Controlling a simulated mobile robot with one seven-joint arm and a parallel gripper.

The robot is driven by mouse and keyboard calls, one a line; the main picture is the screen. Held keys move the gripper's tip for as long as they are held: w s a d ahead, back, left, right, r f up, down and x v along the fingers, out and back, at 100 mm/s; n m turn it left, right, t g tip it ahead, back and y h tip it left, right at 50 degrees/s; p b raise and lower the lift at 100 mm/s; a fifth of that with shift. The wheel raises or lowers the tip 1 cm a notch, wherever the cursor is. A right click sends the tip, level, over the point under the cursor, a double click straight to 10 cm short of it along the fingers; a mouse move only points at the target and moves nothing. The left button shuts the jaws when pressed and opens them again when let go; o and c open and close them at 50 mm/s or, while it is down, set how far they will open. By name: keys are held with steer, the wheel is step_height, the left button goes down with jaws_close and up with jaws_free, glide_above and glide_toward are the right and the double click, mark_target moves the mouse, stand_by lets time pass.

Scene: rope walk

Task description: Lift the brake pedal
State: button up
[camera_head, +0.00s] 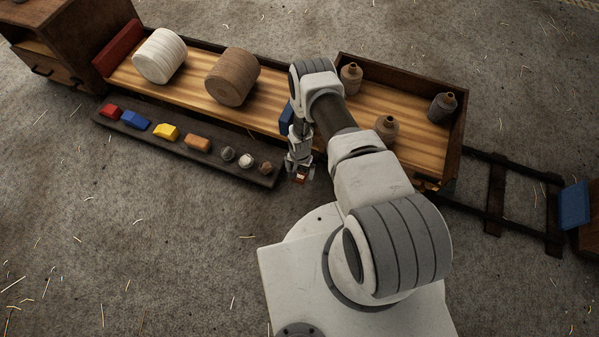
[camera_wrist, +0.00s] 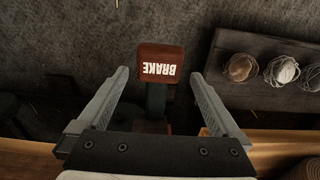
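The brake pedal (camera_wrist: 160,66) is a reddish-brown block with the white word BRAKE, seen upside down in the wrist view. A dark stem runs from it toward my gripper. My gripper (camera_wrist: 162,85) is open, with one finger on each side of the pedal and stem and a gap on both sides. In the head view my gripper (camera_head: 299,172) hangs low beside the wooden cart, and a small reddish part of the pedal (camera_head: 300,179) shows at its tips. My arm hides part of the cart there.
A dark tray (camera_head: 215,161) with coloured blocks and small twine balls (camera_wrist: 282,71) lies just beside my gripper. The wooden cart (camera_head: 197,98) carries two large spools. A second bed holds several bottles (camera_head: 351,77). Rails run right to a blue block (camera_head: 573,205). Bare floor lies at the front left.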

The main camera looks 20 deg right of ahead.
steer(key=shift+s+a+r, duration=0.1)
steer(key=shift+s+r, duration=0.05)
step_height(320, 180, up, 17)
steer(key=p, duration=0.6)
steer(key=shift+p, duration=0.4)
